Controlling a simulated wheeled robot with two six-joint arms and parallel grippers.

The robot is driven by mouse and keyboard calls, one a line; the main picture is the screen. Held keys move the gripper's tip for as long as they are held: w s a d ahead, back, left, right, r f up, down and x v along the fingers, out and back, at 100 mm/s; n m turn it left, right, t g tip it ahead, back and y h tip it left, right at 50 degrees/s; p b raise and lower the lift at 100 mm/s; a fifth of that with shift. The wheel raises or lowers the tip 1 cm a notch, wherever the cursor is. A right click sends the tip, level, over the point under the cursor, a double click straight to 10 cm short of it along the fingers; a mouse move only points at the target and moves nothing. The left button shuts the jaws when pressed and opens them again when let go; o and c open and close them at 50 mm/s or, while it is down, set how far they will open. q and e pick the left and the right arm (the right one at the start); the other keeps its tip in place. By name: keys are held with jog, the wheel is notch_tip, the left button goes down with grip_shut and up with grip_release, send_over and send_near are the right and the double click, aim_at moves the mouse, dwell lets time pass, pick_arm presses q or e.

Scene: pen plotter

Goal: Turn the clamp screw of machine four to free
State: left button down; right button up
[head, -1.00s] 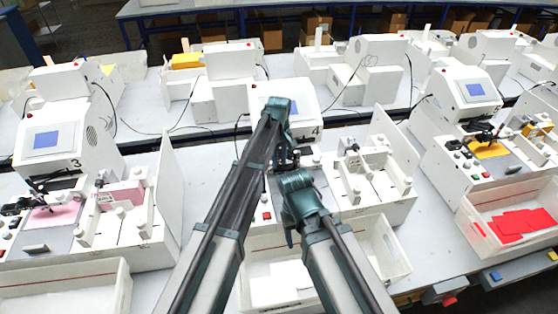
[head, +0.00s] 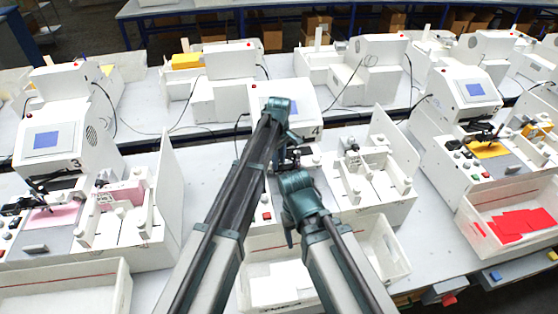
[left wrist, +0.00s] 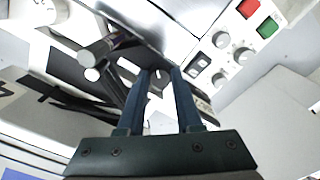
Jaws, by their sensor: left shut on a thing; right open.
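Machine four (head: 305,97), a white plotter with a "4" beside its screen, stands in the middle of the head view, partly hidden behind my arms. My left gripper (head: 284,160) is down at its pen carriage. In the left wrist view my left gripper (left wrist: 162,74) has its two blue fingers close together, shut on a small part at the dark pen carriage. This part appears to be the clamp screw, mostly hidden between the fingertips; its turn angle cannot be read. My right gripper (head: 290,232) is open and empty, in front of the machine above its white tray.
The white tray (head: 390,254) holds white cards. Machine three (head: 95,140) stands left with pink card; another machine (head: 465,95) stands right. In the left wrist view a red button (left wrist: 247,8), a green button (left wrist: 268,27) and several knobs (left wrist: 243,55) lie right of the fingers.

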pick_arm(q)
jog(key=c, duration=0.6)
grip_release()
notch_tip(320, 180, up, 14)
jog(key=p, duration=1.4)
jog(key=shift+f, duration=0.1)
